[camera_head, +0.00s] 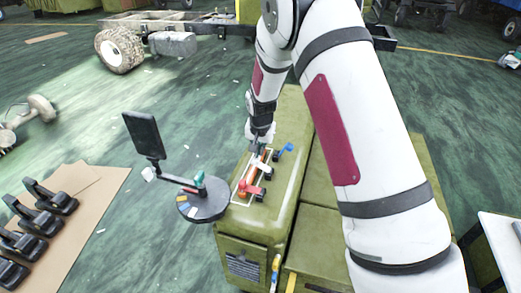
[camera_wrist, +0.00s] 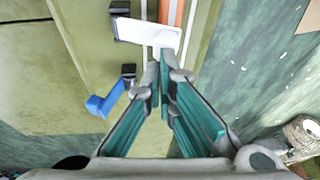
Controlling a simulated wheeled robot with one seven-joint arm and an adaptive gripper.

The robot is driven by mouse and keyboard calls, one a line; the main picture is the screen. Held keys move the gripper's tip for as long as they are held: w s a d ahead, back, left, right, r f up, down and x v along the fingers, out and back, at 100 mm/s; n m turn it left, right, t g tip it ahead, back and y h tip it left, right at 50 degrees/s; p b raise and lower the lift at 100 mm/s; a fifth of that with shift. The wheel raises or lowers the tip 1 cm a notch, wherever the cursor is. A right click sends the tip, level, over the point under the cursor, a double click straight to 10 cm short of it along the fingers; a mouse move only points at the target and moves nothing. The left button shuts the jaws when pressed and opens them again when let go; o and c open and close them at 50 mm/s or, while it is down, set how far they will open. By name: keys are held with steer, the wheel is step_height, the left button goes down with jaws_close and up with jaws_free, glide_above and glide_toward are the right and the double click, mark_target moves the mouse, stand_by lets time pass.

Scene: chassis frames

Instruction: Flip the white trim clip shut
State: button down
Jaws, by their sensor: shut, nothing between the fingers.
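The white trim clip (camera_wrist: 146,31) shows at the top of the wrist view. Its white flap reaches right from a dark hinge block (camera_wrist: 120,20) across an orange bar (camera_wrist: 171,12). I cannot tell from this angle whether the flap lies fully flat. My gripper (camera_wrist: 164,54) is shut and empty, its fingertips right at the flap's near edge; contact is unclear. In the head view my gripper (camera_head: 255,151) points down over the green cabinet top, and the white clip cannot be made out clearly there.
A blue clip (camera_wrist: 106,101) stands out left of my gripper in the wrist view; it also shows in the head view (camera_head: 284,150). A red clip (camera_head: 250,188) sits nearer on the cabinet (camera_head: 285,190). A round dark stand (camera_head: 204,207) with a screen (camera_head: 143,134) is at left.

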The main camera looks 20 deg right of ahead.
steer(key=shift+w+a+f+n+g+h+b, duration=0.15)
steer(key=shift+w+a+f+g+h+b, duration=0.4)
steer(key=shift+b, duration=0.4)
steer(key=shift+w+a+f+n+g+h+b, duration=0.15)
steer(key=shift+w+a+f+g+h+b, duration=0.2)
steer(key=shift+a+h+b, duration=0.5)
steer(key=shift+w+f+b, duration=0.15)
steer(key=shift+f+b, duration=0.1)
steer(key=shift+b, duration=0.2)
steer(key=shift+s+d+r+p, duration=0.4)
steer(key=shift+s+d+p, duration=0.1)
steer(key=shift+d, duration=0.1)
